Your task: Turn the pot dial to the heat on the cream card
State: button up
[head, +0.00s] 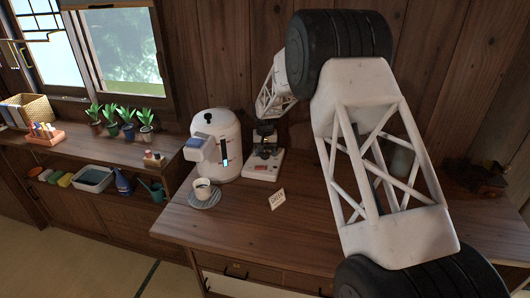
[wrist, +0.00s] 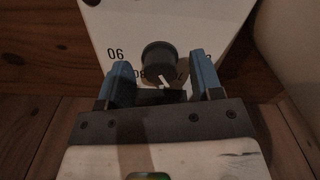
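The cream card (head: 277,199) stands on the desk; its marking is too small to read surely. The white pot (head: 218,140) stands at the back of the desk, and a white base (head: 262,168) sits beside it. In the wrist view, a round dark dial (wrist: 160,62) with a white pointer is on a white panel (wrist: 180,20) with black numbers. The pointer aims down and slightly right; numbers near it are partly hidden. My gripper (wrist: 162,85) is open, its blue-padded fingers either side of the dial with visible gaps. In the head view, my gripper (head: 265,140) is above the white base.
A cup (head: 203,188) on a grey saucer (head: 205,201) stands in front of the pot. Potted plants (head: 118,122) line the shelf at left. My arm covers much of the right side. The desk in front of the card is clear.

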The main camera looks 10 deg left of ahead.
aim_at(265, 153)
jog(key=shift+r, duration=0.1)
jog(key=shift+r, duration=3.8)
jog(key=shift+d+r, duration=0.1)
jog(key=shift+s+d+r, duration=0.15)
jog(key=shift+d+r, duration=0.05)
jog(key=s+d+r+m+t, duration=0.1)
jog(key=s+d+r, duration=0.95)
jog(key=d, duration=0.25)
jog(key=s+d+r+m, duration=0.1)
jog(key=s+d+r, duration=0.9)
jog(key=s+d, duration=0.75)
jog(key=s, duration=0.6)
jog(key=s+d+f+t, duration=0.1)
jog(key=s+d, duration=0.4)
jog(key=s, duration=0.7)
jog(key=s+d+f+m, duration=0.1)
jog(key=s+d, duration=0.4)
jog(key=s, duration=0.7)
jog(key=shift+d+t, duration=0.3)
